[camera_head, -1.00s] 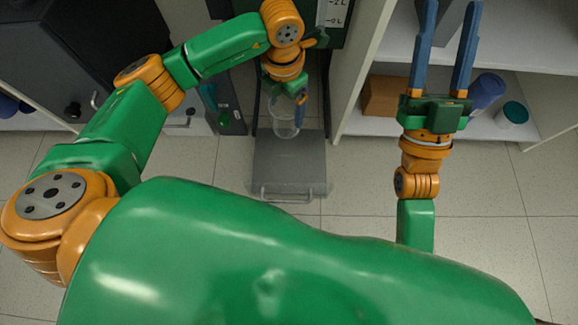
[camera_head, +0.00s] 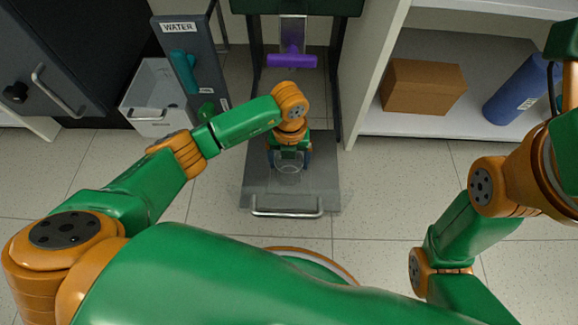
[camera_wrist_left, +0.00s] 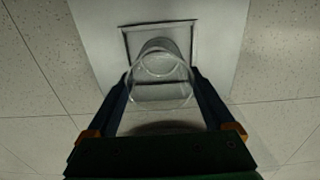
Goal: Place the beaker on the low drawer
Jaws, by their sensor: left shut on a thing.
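The clear glass beaker (camera_head: 289,166) is between the fingers of my left gripper (camera_head: 289,158), which is shut on it. The beaker is over the low grey drawer (camera_head: 262,187), which is pulled out near the floor. In the left wrist view the beaker (camera_wrist_left: 160,82) is between the two dark fingers of the left gripper (camera_wrist_left: 162,98), with the pale drawer surface (camera_wrist_left: 100,38) beyond it. I cannot tell whether its base touches the drawer. My right gripper is outside the picture; only parts of the right arm show.
The drawer has a silver handle (camera_head: 287,212) at its front. A purple tap (camera_head: 291,60) is behind it. A WATER panel (camera_head: 188,65) and a white bin (camera_head: 150,100) stand left. A shelf at right holds a brown box (camera_head: 423,87) and a blue bottle (camera_head: 518,92).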

